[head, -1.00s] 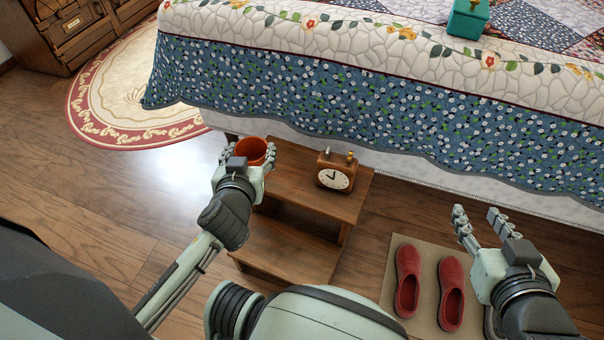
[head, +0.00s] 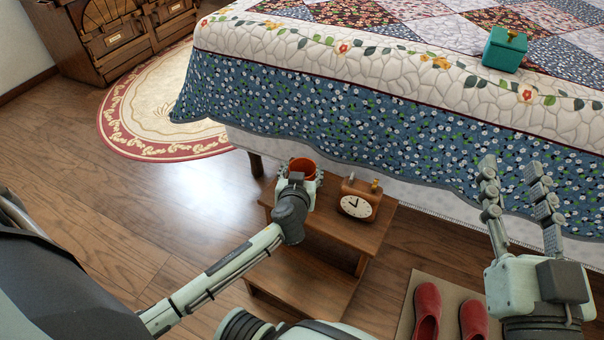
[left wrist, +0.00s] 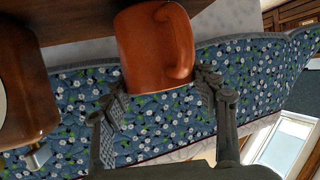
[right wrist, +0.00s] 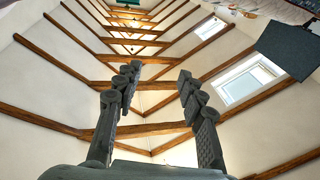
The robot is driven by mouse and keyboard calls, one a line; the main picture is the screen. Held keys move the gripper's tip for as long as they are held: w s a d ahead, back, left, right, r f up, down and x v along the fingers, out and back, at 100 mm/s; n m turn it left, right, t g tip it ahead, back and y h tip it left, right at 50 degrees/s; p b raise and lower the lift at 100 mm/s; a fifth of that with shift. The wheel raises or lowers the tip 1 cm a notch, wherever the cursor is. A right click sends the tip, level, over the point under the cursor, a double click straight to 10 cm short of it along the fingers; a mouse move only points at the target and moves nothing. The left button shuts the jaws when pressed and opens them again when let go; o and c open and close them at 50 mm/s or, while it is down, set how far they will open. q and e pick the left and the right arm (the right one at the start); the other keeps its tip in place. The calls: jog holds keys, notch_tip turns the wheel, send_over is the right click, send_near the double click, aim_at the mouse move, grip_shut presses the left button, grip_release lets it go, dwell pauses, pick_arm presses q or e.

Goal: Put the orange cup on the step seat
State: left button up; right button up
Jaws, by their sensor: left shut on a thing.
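The orange cup (head: 302,166) is held upright by my left gripper (head: 299,177) at the back left of the wooden step stool. In the left wrist view the cup (left wrist: 150,45) sits between the closed fingers (left wrist: 160,95), with its handle showing, close to the wooden step seat (left wrist: 75,12). The step seat (head: 345,232) is the stool's upper tread. I cannot tell whether the cup's base touches it. My right gripper (head: 514,175) is open and empty, raised in front of the bed; it also shows open in the right wrist view (right wrist: 158,85).
A wooden clock (head: 357,204) stands on the seat, right of the cup. The bed's floral quilt (head: 330,118) hangs just behind the stool. Red slippers (head: 427,310) lie on a mat to the right. A teal box (head: 503,52) is on the bed.

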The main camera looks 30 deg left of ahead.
pick_arm(q)
jog(key=shift+f, duration=0.35)
pick_arm(e)
jog(key=shift+s+a+r+t, duration=0.2)
jog(key=shift+r+t, duration=0.1)
jog(key=shift+r, duration=0.35)
pick_arm(q)
jog(key=o, duration=1.3)
jog(key=shift+f, duration=0.1)
jog(key=shift+o, duration=0.2)
pick_arm(e)
jog(key=shift+r, duration=0.2)
